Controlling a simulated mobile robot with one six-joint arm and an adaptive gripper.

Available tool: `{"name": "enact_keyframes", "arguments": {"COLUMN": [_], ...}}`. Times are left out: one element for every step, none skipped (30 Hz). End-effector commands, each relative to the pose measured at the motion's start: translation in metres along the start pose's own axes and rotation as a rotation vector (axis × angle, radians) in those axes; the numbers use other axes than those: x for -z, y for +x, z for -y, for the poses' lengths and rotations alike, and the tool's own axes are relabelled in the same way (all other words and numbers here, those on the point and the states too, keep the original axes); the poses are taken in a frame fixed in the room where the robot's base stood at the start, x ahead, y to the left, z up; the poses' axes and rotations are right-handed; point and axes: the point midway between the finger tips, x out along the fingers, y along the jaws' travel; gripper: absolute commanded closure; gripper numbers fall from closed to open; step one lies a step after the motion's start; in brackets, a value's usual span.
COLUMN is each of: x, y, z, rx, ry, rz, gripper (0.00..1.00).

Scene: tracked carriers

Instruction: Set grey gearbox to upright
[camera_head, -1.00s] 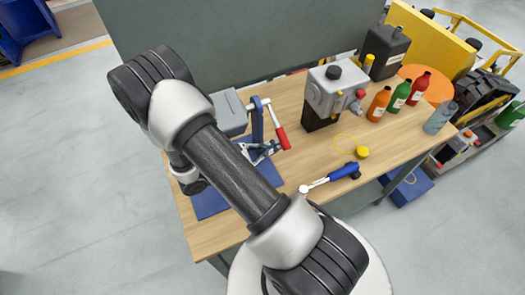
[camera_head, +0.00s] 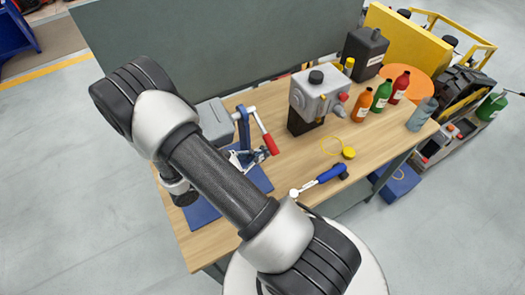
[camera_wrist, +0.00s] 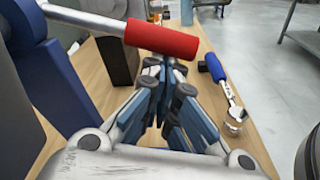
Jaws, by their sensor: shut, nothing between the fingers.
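The grey gearbox (camera_head: 320,92) is at the back middle of the wooden table, with a black cap on top, a dark block under it and red and yellow fittings on its right side. My gripper (camera_head: 266,154) is shut and empty, low at the blue clamp with the red handle (camera_head: 265,145), left of the gearbox and apart from it. In the wrist view the fingers (camera_wrist: 168,88) are together just below the red handle (camera_wrist: 162,38).
A blue mat (camera_head: 202,211) lies under the clamp; a grey case (camera_head: 214,123) is behind it. Several bottles (camera_head: 362,108) and a black canister (camera_head: 363,52) stand right.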

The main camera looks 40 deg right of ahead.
Motion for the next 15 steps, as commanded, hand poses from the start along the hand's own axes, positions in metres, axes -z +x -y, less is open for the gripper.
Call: {"name": "enact_keyframes", "arguments": {"x": [-0.005, -0.007, -0.010, -0.012, -0.014, -0.018, -0.021, -0.025, -0.030, -0.034, -0.038, -0.043, -0.047, -0.050, -0.055], "y": [-0.001, -0.001, -0.001, -0.001, -0.002, -0.002, -0.003, -0.003, -0.004, -0.004, -0.005, -0.006, -0.006, -0.007, -0.008], "z": [0.000, 0.001, 0.001, 0.001, 0.002, 0.002, 0.002, 0.003, 0.003, 0.003, 0.004, 0.004, 0.003, 0.003, 0.003], "rx": [0.002, 0.004, 0.006, 0.008, 0.011, 0.014, 0.017, 0.020, 0.025, 0.030, 0.034, 0.039, 0.043, 0.046, 0.052], "ry": [-0.017, -0.028, -0.045, -0.061, -0.076, -0.102, -0.123, -0.145, -0.179, -0.206, -0.234, -0.272, -0.300, -0.329, -0.366], "rz": [0.003, 0.003, 0.003, 0.003, 0.003, 0.003, 0.003, 0.003, 0.003, 0.003, 0.003, 0.003, 0.003, 0.003, 0.003], "gripper": [1.00, 1.00, 1.00, 1.00, 1.00, 1.00, 1.00, 1.00, 1.00, 1.00, 1.00, 1.00, 1.00, 1.00, 1.00]}}
